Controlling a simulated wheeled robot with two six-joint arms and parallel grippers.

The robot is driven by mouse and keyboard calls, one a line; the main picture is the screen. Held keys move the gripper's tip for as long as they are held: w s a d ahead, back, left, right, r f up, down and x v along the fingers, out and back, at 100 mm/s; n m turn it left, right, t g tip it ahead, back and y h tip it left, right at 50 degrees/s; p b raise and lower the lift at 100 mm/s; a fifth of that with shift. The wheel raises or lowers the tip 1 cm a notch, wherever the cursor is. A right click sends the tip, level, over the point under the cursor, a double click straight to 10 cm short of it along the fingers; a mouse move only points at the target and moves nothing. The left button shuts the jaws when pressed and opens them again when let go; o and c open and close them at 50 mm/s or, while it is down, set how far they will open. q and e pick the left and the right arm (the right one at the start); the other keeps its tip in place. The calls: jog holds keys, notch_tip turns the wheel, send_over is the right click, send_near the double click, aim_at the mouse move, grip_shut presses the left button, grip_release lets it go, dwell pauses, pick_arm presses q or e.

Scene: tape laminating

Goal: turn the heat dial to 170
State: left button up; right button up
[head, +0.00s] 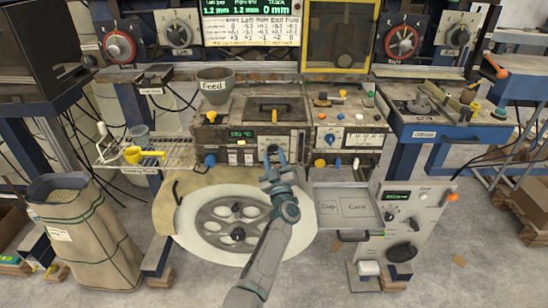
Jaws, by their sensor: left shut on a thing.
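My left arm reaches up from the bottom centre, and its gripper (273,160) is at the front panel of the middle machine. It is shut on a small dark dial (272,149), mostly hidden by the fingers. A small green readout (241,133) sits on the same panel, left of the dial; its figures are too small to read surely. The dial's pointer and scale cannot be made out. My right gripper is not in view.
A round plate with holes (214,225) lies below the panel, under my left arm. A Cup Card tray (346,209) stands right of the arm. A wire shelf with a yellow scoop (143,154) is at left. A grey Feed cup (215,85) stands above the panel.

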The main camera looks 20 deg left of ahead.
pick_arm(q)
jog(key=shift+n+g+y, duration=0.3)
jog(key=shift+n, duration=0.2)
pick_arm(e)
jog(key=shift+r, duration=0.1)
pick_arm(q)
jog(key=o, duration=0.9)
jog(key=shift+o, duration=0.5)
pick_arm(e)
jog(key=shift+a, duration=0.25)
